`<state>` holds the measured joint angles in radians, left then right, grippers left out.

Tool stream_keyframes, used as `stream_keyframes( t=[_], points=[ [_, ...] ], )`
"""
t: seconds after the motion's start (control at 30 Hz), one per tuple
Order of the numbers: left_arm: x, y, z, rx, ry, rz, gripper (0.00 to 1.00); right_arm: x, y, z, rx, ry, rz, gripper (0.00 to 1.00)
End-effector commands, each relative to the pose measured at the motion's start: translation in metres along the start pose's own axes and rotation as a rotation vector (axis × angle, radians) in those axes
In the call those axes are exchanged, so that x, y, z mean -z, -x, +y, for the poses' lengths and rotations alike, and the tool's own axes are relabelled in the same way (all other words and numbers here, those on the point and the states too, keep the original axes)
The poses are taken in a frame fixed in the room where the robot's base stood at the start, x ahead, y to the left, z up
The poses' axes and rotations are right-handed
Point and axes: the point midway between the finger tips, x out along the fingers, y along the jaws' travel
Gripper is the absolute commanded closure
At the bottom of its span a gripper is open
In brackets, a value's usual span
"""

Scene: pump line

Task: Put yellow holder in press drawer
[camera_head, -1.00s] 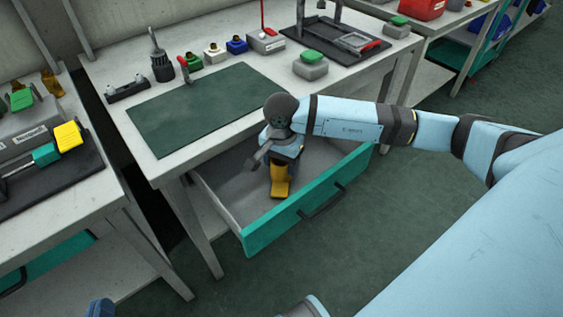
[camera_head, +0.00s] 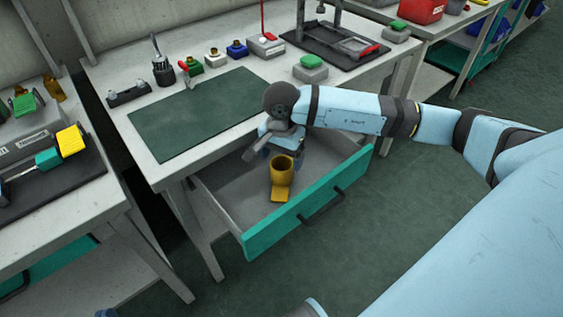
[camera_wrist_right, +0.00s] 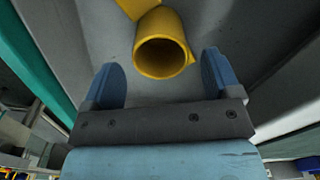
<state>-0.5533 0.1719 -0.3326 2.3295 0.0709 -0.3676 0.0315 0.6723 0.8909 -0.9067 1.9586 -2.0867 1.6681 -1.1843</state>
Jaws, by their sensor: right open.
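The yellow holder (camera_head: 281,179), a round cup with a flat foot plate, stands in the open press drawer (camera_head: 306,211), with its round opening facing up. My right gripper (camera_head: 283,148) is just above and behind it, over the drawer. In the right wrist view, the holder (camera_wrist_right: 163,56) shows between and beyond the open blue fingers of the right gripper (camera_wrist_right: 162,84), apart from both. A small blue tip of my left gripper (camera_head: 107,313) shows at the bottom edge; its jaws are mostly cut off.
The workbench (camera_head: 133,90) above the drawer carries a dark green mat (camera_head: 195,112), small coloured holders and a press (camera_head: 335,40). A side bench (camera_head: 75,210) stands at the left. Floor in front of the drawer is clear.

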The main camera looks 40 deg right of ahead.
Motion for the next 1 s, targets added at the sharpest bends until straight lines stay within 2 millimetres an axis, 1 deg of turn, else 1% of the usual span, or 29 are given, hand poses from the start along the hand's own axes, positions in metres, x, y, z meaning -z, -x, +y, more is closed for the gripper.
stream_keyframes(
  t=[0.03, 0.2, 0.3, 0.4, 0.57, 1.0],
  points=[
    [-0.004, 0.001, -0.002, 0.008, -0.003, -0.03, 1.0, 0.0, 0.016, 0.0, 0.003, 0.002, 0.003, 0.17],
    [-0.021, 0.006, -0.011, 0.038, -0.01, -0.11, 1.0, 0.001, 0.051, 0.0, 0.003, 0.001, 0.002, 0.17],
    [-0.031, 0.009, -0.013, 0.047, -0.01, -0.149, 1.0, 0.0, 0.066, 0.0, 0.002, 0.001, 0.002, 0.17],
    [-0.034, 0.01, -0.015, 0.055, -0.008, -0.165, 1.0, 0.0, 0.076, 0.0, 0.001, 0.001, 0.001, 0.17],
    [-0.038, 0.011, -0.017, 0.065, -0.003, -0.183, 1.0, 0.0, 0.082, 0.0, 0.0, 0.001, 0.001, 0.17],
    [-0.038, 0.011, -0.015, 0.058, -0.004, -0.181, 1.0, 0.0, 0.081, 0.0, 0.0, 0.0, 0.001, 0.17]
  ],
)
